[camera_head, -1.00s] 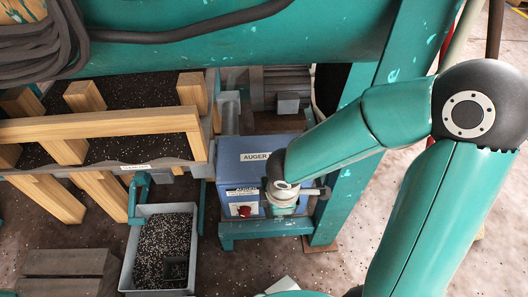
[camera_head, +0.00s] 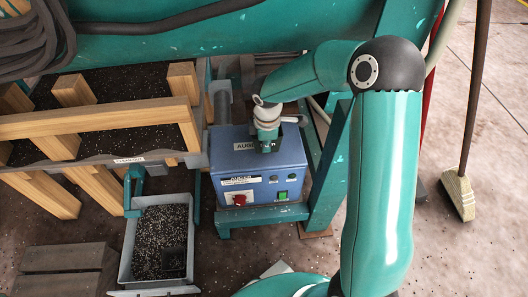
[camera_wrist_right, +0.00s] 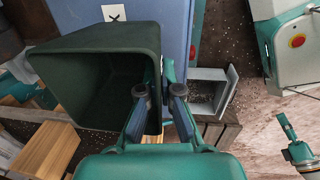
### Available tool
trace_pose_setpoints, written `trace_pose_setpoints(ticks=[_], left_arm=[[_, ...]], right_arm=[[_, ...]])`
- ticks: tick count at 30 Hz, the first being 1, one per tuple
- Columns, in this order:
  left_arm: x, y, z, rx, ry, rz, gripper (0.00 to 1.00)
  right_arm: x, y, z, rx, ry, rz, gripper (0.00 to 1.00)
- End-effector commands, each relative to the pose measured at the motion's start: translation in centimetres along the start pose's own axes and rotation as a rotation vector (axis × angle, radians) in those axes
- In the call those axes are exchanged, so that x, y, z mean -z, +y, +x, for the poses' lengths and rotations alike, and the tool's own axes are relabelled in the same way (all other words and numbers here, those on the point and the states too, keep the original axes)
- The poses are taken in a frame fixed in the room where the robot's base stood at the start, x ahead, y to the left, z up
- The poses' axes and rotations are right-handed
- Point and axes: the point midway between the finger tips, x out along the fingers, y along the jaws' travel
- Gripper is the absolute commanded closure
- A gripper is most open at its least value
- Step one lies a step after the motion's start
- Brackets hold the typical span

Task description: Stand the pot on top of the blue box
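The pot (camera_wrist_right: 95,75) is dark green, square and wide-mouthed. In the right wrist view it fills the left half, its opening towards the camera. My right gripper (camera_wrist_right: 160,92) is shut on its wall, one finger inside and one outside. In the head view my right gripper (camera_head: 267,143) points down over the box top. I cannot make out the pot there, nor whether it touches the box.
A grey tray of dark soil (camera_head: 127,250), holding a small dark square thing, stands front-left of the box. Wooden slats (camera_head: 100,121) lie to the left. A green machine leg (camera_head: 333,165) rises close on the right. A broom (camera_head: 458,190) stands farther right.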

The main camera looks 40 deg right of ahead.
Motion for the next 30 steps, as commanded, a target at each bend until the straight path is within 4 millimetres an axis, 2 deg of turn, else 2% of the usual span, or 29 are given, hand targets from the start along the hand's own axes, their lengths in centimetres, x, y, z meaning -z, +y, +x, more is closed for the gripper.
trace_pose_setpoints(ticks=[6,17,23,30], left_arm=[[0.0,-0.6,1.5,0.0,0.0,0.0,0.6],[0.0,-0.6,1.6,0.0,0.0,0.0,0.6],[0.0,-0.6,1.6,0.0,0.0,0.0,0.6],[0.0,-0.6,1.6,0.0,0.0,0.0,0.6]], right_arm=[[0.0,-0.4,3.1,0.002,-0.001,0.001,1.0],[0.0,-0.5,3.4,0.0,0.0,0.002,1.0],[-0.1,-0.5,3.3,0.0,0.0,0.002,0.7],[0.0,-0.5,3.3,0.0,0.0,0.002,0.69]])
